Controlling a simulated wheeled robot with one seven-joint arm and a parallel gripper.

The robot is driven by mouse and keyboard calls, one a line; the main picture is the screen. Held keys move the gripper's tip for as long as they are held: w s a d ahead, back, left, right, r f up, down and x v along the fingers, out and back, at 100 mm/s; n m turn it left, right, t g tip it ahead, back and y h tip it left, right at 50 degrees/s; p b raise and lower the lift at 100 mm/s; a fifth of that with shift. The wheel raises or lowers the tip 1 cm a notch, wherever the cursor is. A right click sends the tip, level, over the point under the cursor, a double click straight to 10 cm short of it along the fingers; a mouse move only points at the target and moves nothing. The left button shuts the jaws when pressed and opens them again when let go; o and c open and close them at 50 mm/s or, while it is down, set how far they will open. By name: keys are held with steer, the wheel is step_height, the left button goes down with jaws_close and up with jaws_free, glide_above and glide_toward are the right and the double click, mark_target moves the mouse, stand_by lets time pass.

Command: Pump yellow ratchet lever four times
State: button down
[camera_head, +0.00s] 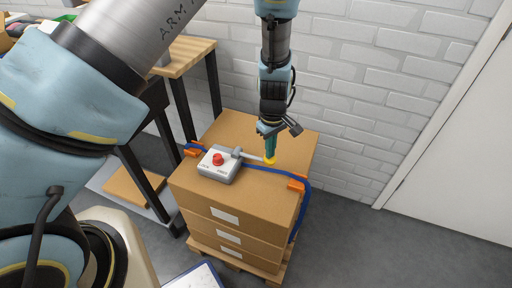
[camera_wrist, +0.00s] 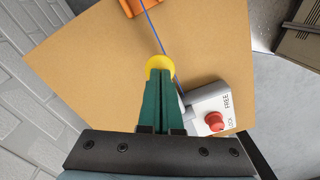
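The ratchet's yellow lever knob (camera_head: 271,161) sits at the end of a pale lever arm above the top carton; it also shows in the wrist view (camera_wrist: 160,63). The lever runs from a grey ratchet box (camera_head: 220,174) with a red button (camera_head: 218,159), which also shows in the wrist view (camera_wrist: 214,122). The box is marked FREE and LOCK. My gripper (camera_head: 269,154) points down at the knob, its green fingers (camera_wrist: 160,78) close together. The fingertips overlap part of the knob in the wrist view; whether they touch it, I cannot tell.
The ratchet box stands on stacked cartons (camera_head: 252,199) on a wooden pallet (camera_head: 270,272). A blue strap (camera_head: 262,169) crosses the top between orange corner guards (camera_head: 297,183). A workbench (camera_head: 185,58) stands left, a white brick wall (camera_head: 350,100) behind. Grey floor is clear at right.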

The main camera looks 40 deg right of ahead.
stand_by(0.3)
step_height(320, 180, up, 6)
steer(key=w+a+p, duration=0.1)
steer(key=p, duration=0.4)
steer(key=shift+w, duration=0.35)
steer(key=shift+f, duration=0.35)
stand_by(0.6)
steer(key=shift+f+b, duration=0.35)
steer(key=shift+b, duration=0.1)
